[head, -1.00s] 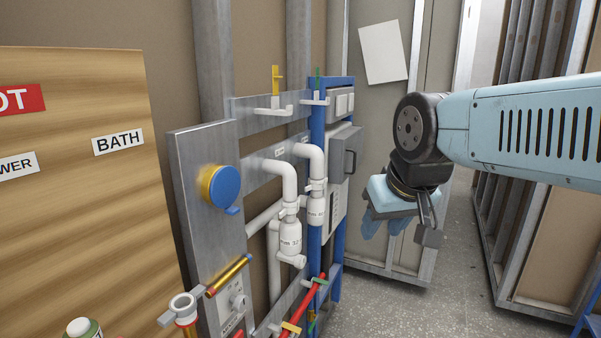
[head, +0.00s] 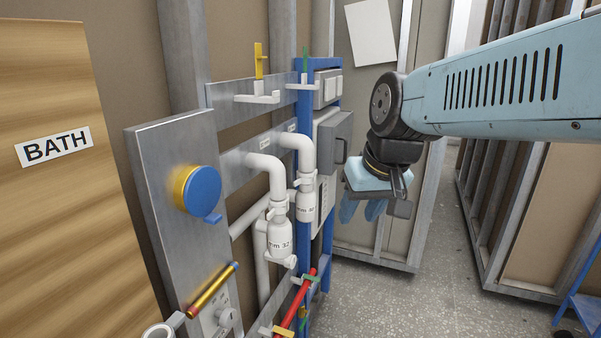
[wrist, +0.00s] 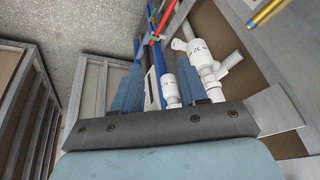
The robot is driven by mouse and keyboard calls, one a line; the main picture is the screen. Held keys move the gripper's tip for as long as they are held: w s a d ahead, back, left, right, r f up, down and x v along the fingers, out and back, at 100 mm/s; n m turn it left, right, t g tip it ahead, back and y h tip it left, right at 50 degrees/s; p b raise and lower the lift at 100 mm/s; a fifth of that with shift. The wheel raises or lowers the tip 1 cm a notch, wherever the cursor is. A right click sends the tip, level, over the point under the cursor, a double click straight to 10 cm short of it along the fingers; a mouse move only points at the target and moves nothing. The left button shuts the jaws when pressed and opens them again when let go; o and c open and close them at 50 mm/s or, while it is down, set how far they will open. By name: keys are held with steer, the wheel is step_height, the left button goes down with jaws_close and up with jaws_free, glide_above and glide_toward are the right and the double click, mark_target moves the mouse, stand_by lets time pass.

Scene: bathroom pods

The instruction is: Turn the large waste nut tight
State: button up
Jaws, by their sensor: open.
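Two white waste traps hang under bent white pipes on the panel. The nearer trap (head: 279,238) is marked 32. The farther trap (head: 305,203), beside the blue post, appears marked 40; its nut is too small to make out clearly. My gripper (head: 362,214) is open and empty, fingers pointing down, to the right of both traps and apart from them. In the wrist view, the trap marked 32 (wrist: 203,62) is right of my fingers. Another white trap part (wrist: 170,90) shows between the blue fingers, partly hidden by the gripper body.
A blue cap (head: 204,188) on a yellow ring sticks out of the grey panel. A red pipe (head: 301,298) and a copper-yellow pipe (head: 212,290) slope below. A grey box (head: 333,140) stands behind the farther trap.

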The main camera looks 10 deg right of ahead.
steer(key=w+a+f+m+g+y, duration=0.1)
steer(key=w+a+f+y, duration=0.1)
steer(key=w+f+y, duration=0.4)
steer(key=w+a+f+m+y, duration=0.1)
steer(key=w+a+m+y, duration=0.15)
steer(key=w, duration=0.65)
steer(key=w+d+f+m+t+y, duration=0.2)
steer(key=w+d+m+t, duration=0.4)
steer(key=w+d+t, duration=0.6)
steer(key=shift+g, duration=0.9)
steer(key=x, duration=0.4)
steer(key=w+d+x, duration=0.1)
steer(key=x, duration=0.3)
steer(key=d+x, duration=0.1)
steer(key=x, duration=0.3)
steer(key=shift+w+a, duration=0.1)
steer(key=shift+w, duration=0.55)
jaws_close()
